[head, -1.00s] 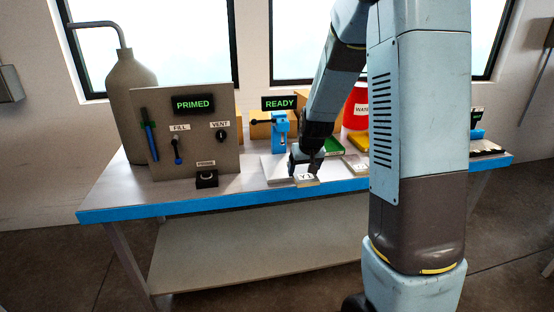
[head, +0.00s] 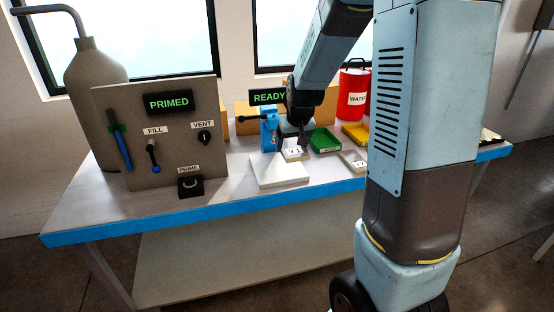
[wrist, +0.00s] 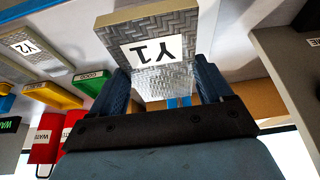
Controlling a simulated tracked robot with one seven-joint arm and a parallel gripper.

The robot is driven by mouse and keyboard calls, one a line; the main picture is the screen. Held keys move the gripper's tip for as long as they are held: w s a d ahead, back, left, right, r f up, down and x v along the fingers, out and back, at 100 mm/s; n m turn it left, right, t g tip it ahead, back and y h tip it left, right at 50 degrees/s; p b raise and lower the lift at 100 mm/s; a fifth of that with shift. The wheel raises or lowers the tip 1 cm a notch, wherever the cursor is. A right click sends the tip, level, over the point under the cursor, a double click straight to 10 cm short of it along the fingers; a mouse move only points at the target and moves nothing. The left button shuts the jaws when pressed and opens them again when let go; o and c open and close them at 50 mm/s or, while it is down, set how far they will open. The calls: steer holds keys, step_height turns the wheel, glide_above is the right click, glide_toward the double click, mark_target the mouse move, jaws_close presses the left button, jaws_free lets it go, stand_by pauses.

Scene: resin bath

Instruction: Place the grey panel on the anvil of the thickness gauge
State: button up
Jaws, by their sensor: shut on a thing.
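The grey panel (head: 296,154), labelled Y1, has a woven surface in the wrist view (wrist: 178,68). My gripper (wrist: 165,88) is shut on it, with one finger at each side of it. In the head view my gripper (head: 292,138) is just right of the blue thickness gauge (head: 269,130), with the panel close in front of the gauge. A READY sign is above the gauge. The anvil is hidden behind the panel and gripper, and I cannot tell whether the panel touches it. A bit of blue shows past the panel in the wrist view.
A white plate (head: 278,172) lies in front of the gauge. Another panel, Y2 (head: 354,160), lies to the right. A green tray (head: 324,141), a yellow tray (head: 355,133) and a red water bucket (head: 354,92) stand beyond. The control board (head: 165,135) stands left.

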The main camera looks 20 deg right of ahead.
mark_target(285, 141)
steer(key=w, duration=0.1)
steer(key=w+f, duration=0.1)
steer(key=w, duration=0.1)
steer(key=w+a+f, duration=0.1)
steer(key=shift+w, duration=0.2)
steer(key=w+f, duration=0.1)
steer(key=f, duration=0.1)
steer(key=w+f, duration=0.1)
steer(key=w, duration=0.1)
steer(key=w+a+f, duration=0.1)
steer(key=f, duration=0.1)
steer(key=shift+w+f, duration=0.25)
steer(key=shift+f, duration=0.1)
step_height(285, 141, down, 3)
steer(key=shift+w+f, duration=0.15)
steer(key=shift+f, duration=0.2)
